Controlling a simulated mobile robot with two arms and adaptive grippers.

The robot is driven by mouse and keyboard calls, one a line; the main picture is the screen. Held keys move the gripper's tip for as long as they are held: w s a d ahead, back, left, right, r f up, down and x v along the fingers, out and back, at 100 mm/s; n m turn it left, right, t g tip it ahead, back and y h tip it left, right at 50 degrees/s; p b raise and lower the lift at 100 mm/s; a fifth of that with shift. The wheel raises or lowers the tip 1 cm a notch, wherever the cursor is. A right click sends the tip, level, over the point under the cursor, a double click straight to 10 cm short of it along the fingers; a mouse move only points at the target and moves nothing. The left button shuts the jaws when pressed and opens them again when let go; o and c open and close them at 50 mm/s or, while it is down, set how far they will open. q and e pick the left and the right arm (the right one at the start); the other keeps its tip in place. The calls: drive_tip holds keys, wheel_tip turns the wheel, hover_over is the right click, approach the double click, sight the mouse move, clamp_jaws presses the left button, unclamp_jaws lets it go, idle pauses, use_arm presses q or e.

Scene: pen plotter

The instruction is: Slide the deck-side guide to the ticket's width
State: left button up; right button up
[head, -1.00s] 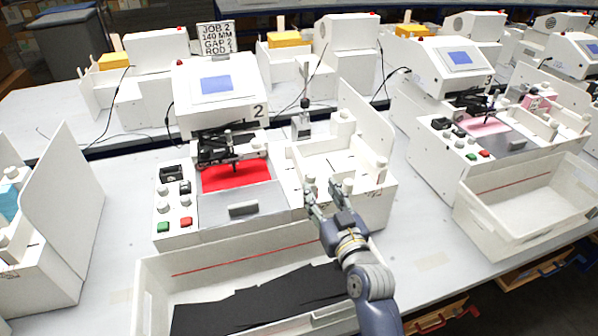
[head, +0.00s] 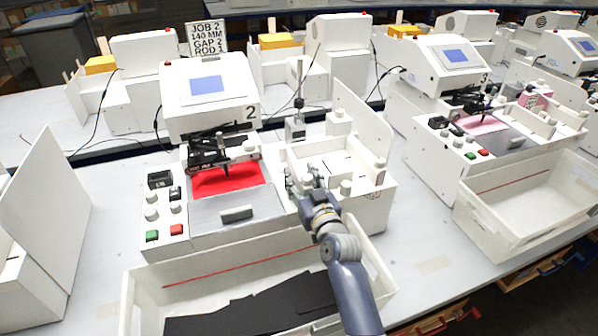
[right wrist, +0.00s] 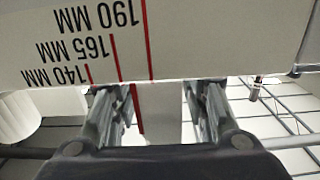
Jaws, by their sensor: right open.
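The ticket (head: 206,39) stands behind machine 2 (head: 208,95) and reads JOB 2, 140 MM, GAP 2, ROD 1. My right gripper (head: 306,178) is low over the near left part of the white side bay (head: 370,210) of that machine. In the right wrist view its two fingers (right wrist: 155,112) are apart, with a pale white surface visible between them. A white scale plate (right wrist: 220,40) there has red lines marked 140, 165 and 190 MM, upside down. I cannot tell which white part is the deck-side guide; the gripper hides some of the bay. My left gripper is not in view.
The red bed (head: 228,178) and grey plate (head: 235,210) lie left of the gripper. White knobs (head: 345,187) and a tall white panel (head: 362,118) stand at the bay. A white bin (head: 145,290) with black sheets is in front.

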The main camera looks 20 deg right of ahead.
drive_tip(key=shift+w, duration=0.8)
clamp_jaws()
drive_tip(key=shift+d, duration=0.65)
unclamp_jaws()
drive_tip(key=shift+a+r, duration=0.1)
drive_tip(key=shift+a, duration=0.05)
drive_tip(key=shift+s, duration=0.2)
drive_tip(key=s, duration=1.1)
drive_tip(key=shift+s+d, duration=0.3)
